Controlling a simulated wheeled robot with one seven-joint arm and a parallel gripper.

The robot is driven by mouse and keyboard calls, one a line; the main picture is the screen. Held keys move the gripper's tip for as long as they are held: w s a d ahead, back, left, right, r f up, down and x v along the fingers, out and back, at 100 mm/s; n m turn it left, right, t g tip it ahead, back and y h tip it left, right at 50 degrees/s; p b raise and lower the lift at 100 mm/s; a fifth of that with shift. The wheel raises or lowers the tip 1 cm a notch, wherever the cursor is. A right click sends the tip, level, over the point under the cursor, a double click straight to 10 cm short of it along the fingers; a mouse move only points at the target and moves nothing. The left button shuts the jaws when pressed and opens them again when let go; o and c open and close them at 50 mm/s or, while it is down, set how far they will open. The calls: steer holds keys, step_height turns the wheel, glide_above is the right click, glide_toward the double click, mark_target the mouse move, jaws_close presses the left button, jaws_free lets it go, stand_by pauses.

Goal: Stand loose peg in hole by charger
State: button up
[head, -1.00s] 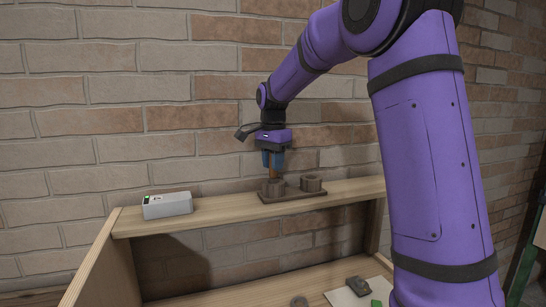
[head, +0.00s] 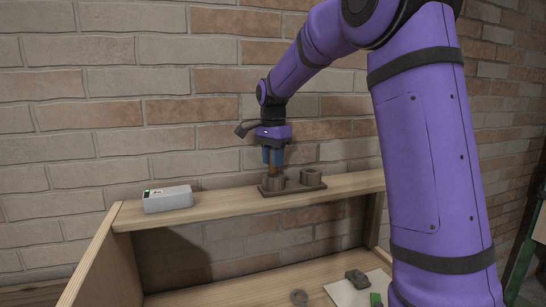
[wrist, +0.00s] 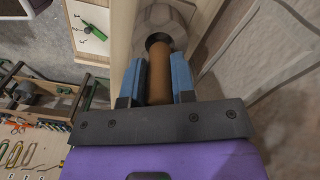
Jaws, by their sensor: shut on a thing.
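My gripper (head: 273,156) has blue fingers and is shut on an upright orange-brown peg (head: 272,169). The peg also shows between the fingers in the wrist view (wrist: 159,78). Its lower end meets the left socket (head: 275,184) of a dark brown two-socket holder (head: 298,190) on the wooden shelf. In the wrist view the peg's end is at the dark hole (wrist: 157,39); I cannot tell how deep it sits. The right socket (head: 311,177) stands beside it. The charger, a pale grey box (head: 168,200) with a green light, lies left on the shelf.
The shelf (head: 228,203) is bare between charger and holder. A brick wall (head: 90,110) rises close behind. Below, a lower board holds a ring (head: 299,297) and a pale sheet with a dark block (head: 357,279) and a green piece (head: 376,299).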

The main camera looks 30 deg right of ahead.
mark_target(273, 172)
steer(key=shift+f, duration=1.6)
steer(key=o, duration=1)
step_height(273, 172, up, 11)
steer(key=shift+f, duration=0.1)
steer(key=s+a+r+n+t, duration=0.1)
steer(key=s+a+n, duration=0.25)
steer(key=s, duration=0.55)
steer(key=s+a+n+t, duration=0.2)
steer(key=s+n, duration=0.2)
steer(key=s, duration=0.5)
steer(key=s+a+f+n, duration=0.1)
steer(key=s+f+n, duration=0.1)
steer(key=s, duration=0.3)
steer(key=s+a+f+n+t, duration=0.1)
steer(key=s+f+n, duration=0.2)
steer(key=s, duration=0.2)
steer(key=s+a+f+n+t, duration=0.1)
steer(key=s+f+n, duration=0.1)
steer(key=s, duration=0.3)
steer(key=shift+s+f, duration=0.2)
steer(key=shift+f, duration=0.05)
